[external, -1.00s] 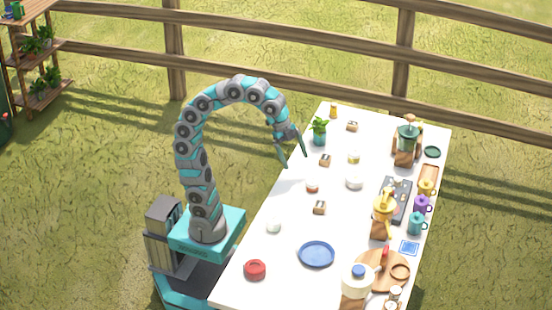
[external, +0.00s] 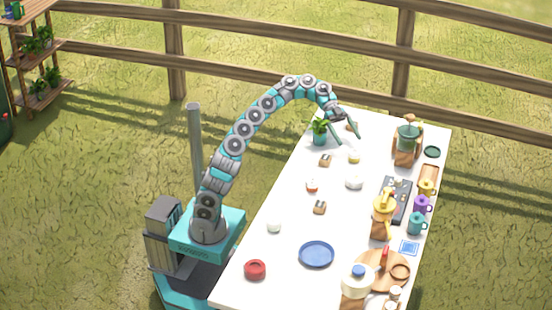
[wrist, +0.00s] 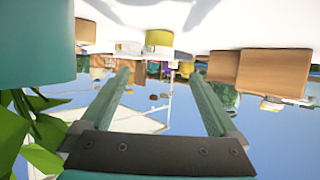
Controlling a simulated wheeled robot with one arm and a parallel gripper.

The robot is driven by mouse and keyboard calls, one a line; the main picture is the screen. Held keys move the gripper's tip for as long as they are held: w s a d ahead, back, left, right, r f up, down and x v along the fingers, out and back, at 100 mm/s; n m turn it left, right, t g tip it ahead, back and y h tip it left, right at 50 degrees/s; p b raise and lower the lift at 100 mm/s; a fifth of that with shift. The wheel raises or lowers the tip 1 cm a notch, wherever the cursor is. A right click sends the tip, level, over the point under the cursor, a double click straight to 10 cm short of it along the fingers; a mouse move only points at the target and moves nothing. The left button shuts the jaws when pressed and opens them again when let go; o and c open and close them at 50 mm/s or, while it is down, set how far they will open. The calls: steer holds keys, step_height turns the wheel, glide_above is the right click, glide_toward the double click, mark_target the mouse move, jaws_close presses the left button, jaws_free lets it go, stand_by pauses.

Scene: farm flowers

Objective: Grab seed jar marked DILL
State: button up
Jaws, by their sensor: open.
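No DILL marking can be read in either view. A small jar with a yellow band or lid (external: 354,157) stands on the white table, and a yellow and white jar shows in the wrist view (wrist: 159,42), ahead between the fingers. A small jar with a reddish lid (external: 312,186) stands nearer my base. My gripper (external: 350,139) is open and empty over the far part of the table, close to the yellow-banded jar. In the wrist view my open fingers (wrist: 160,75) have nothing between them.
A potted plant (external: 320,131) stands left of my gripper; its teal pot (wrist: 35,40) is close in the wrist view. Small brown blocks (external: 325,160) stand nearby.

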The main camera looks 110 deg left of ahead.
mark_target(355, 152)
steer(key=shift+s+f+p+x, duration=0.1)
steer(key=shift+f+p+x, duration=0.1)
steer(key=shift+x, duration=1.65)
steer(key=shift+s+f+p+x, duration=0.1)
steer(key=shift+s+p+x, duration=0.05)
steer(key=shift+x, duration=1.75)
steer(key=shift+c, duration=0.3)
steer(key=shift+r, duration=0.1)
steer(key=c, duration=1.4)
